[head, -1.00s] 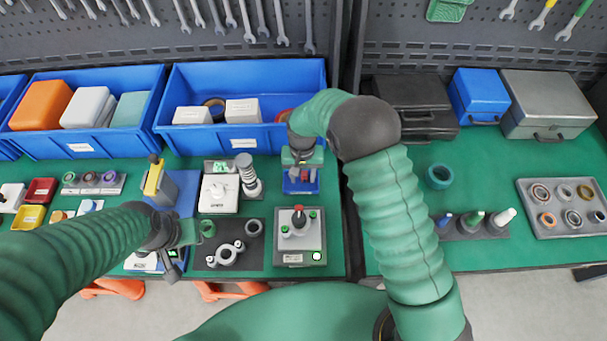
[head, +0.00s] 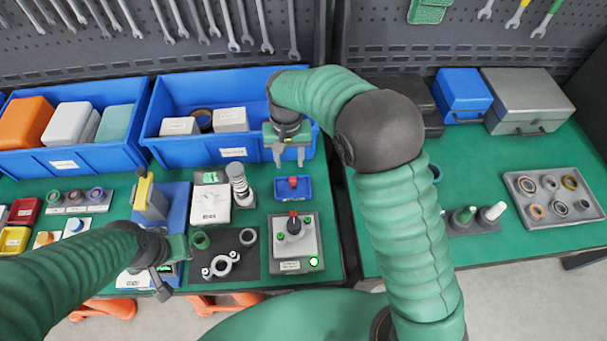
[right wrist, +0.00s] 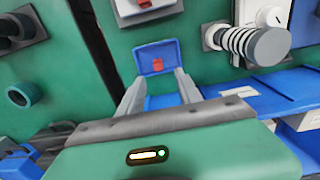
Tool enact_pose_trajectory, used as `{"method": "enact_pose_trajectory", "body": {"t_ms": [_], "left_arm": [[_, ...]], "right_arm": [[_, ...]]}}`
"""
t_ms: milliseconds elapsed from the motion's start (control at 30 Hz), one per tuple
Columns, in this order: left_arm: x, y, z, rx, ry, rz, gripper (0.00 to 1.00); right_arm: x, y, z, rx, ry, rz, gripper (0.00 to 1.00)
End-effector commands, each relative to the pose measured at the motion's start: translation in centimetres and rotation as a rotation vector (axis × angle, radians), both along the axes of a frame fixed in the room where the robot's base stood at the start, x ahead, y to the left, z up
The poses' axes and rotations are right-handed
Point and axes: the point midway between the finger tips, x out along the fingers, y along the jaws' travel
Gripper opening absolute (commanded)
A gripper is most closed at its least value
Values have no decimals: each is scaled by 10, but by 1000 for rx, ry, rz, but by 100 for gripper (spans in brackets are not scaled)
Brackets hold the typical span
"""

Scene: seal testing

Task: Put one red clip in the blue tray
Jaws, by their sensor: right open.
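The small blue tray (head: 279,191) lies on the green bench, just behind a grey control box. A red clip (head: 293,182) is inside it. The right wrist view also shows the blue tray (right wrist: 143,66) with the red clip (right wrist: 158,65) against its inner floor. My right gripper (head: 289,164) is open and empty, above and behind the tray, apart from the clip. Its two grey fingers (right wrist: 160,75) frame the tray in the right wrist view. My left gripper (head: 168,268) is low at the left bench edge, and its jaw state is unclear.
A grey control box (head: 311,246) with a red-topped lever stands in front of the tray. A white device and ribbed cylinder (head: 239,184) stand left of it. A big blue bin (head: 190,150) is behind. Green bench right of the tray is clear.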

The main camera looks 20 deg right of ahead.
Motion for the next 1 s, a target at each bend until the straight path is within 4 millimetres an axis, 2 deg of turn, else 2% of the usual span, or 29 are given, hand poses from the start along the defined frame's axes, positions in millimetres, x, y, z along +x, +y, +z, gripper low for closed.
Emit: {"method": "enact_pose_trajectory", "body": {"t_ms": [133, 233, 400, 500, 600, 733, 1000], "left_arm": [[0, 0, 0, 0, 0, 0, 31], [0, 0, 0, 0, 0, 0, 31], [0, 0, 0, 0, 0, 0, 31], [0, 0, 0, 0, 0, 0, 31], [0, 0, 0, 0, 0, 0, 31], [0, 0, 0, 0, 0, 0, 31], [0, 0, 0, 0, 0, 0, 31]], "right_arm": [[-7, -7, 3, 3, -10, 5, 41], [-31, -26, 10, 8, -44, 30, 41], [-102, -63, 16, 4, -140, 107, 41], [-142, -78, 14, -7, -190, 153, 41], [-170, -86, 10, -18, -220, 184, 41], [-184, -89, 7, -24, -233, 200, 41], [-184, -89, 7, -24, -231, 200, 41]]}}
